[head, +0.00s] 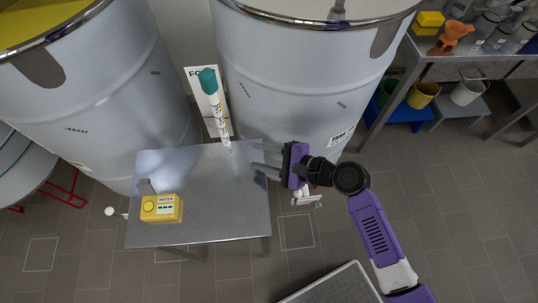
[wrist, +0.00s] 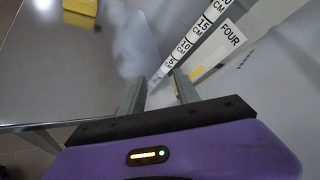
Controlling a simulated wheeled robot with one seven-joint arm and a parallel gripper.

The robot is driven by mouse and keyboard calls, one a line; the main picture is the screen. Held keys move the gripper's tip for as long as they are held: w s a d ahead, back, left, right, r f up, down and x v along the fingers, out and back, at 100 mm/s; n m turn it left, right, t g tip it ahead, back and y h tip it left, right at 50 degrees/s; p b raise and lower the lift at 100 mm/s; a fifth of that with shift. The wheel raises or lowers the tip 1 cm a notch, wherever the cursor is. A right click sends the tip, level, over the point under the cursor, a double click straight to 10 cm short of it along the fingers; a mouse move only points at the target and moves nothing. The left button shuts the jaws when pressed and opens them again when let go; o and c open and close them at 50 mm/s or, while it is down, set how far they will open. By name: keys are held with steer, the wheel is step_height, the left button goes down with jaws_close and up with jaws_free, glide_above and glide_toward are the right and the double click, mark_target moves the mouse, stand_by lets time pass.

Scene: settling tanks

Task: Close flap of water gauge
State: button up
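The water gauge (head: 162,208) is a small yellow box with a "WATER" label, a round yellow dial or button and a small dark-marked display. It stands on the left part of the steel table. A grey upright piece (head: 146,187) shows at its back left; I cannot tell whether it is the flap. In the wrist view a yellow box (wrist: 80,6) is cut off by the top edge. My gripper (head: 257,158) is over the table's right edge, well right of the gauge. Its two fingers (wrist: 158,80) are apart with nothing between them.
A white measuring stick (head: 218,110) with a teal top stands at the back of the steel table (head: 225,205), near my fingers. Large white tanks (head: 290,85) stand behind. A bench (head: 440,60) with bottles and buckets is at right. The table's middle is clear.

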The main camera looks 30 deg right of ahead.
steer(key=shift+s+d+f+n+h, duration=0.2)
steer(key=shift+s+d+n+h, duration=0.1)
steer(key=shift+d+h, duration=0.15)
